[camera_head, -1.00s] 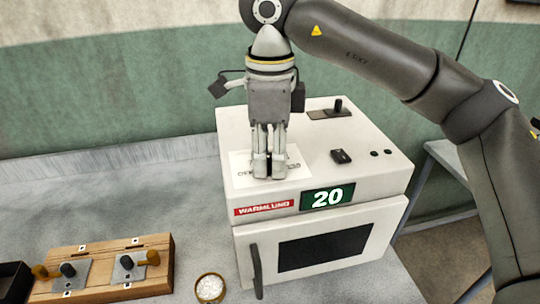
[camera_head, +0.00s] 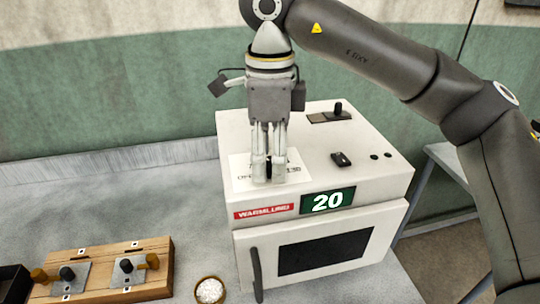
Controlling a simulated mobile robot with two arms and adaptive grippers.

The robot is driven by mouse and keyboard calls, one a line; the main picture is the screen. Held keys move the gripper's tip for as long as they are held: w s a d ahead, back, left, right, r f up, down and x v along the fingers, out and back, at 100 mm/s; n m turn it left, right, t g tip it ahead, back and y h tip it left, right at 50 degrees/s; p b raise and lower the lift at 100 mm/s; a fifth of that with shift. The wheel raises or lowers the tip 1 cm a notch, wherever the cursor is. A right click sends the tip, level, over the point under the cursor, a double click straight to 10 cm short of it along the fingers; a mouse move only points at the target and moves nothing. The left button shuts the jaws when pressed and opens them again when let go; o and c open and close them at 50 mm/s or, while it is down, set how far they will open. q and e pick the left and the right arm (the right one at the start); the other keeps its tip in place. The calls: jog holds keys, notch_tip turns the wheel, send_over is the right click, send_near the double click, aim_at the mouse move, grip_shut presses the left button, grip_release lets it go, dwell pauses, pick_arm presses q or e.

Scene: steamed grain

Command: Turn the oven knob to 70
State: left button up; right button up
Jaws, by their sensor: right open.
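The white oven (camera_head: 310,262) stands on the grey worktop, and its green display (camera_head: 327,201) reads 20. My right gripper (camera_head: 268,178) points straight down over the white label (camera_head: 240,170) on the oven's top, at the left front. Its fingers are a little apart. A small dark part shows between them, and the fingers hide most of what is there, so I cannot tell whether they touch it. A black switch (camera_head: 341,159) and a dark lever on a plate (camera_head: 338,108) are also on the oven top. My left gripper is not in view.
A wooden board with metal plates and knobs (camera_head: 150,287) lies at the front left. A small bowl of white grains (camera_head: 209,290) stands left of the oven door. The oven's door handle (camera_head: 256,275) sticks out. The worktop behind the board is clear.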

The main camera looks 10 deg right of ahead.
aim_at(270, 161)
notch_tip(270, 161, up, 11)
jog(key=shift+r, duration=0.2)
dwell(0.5)
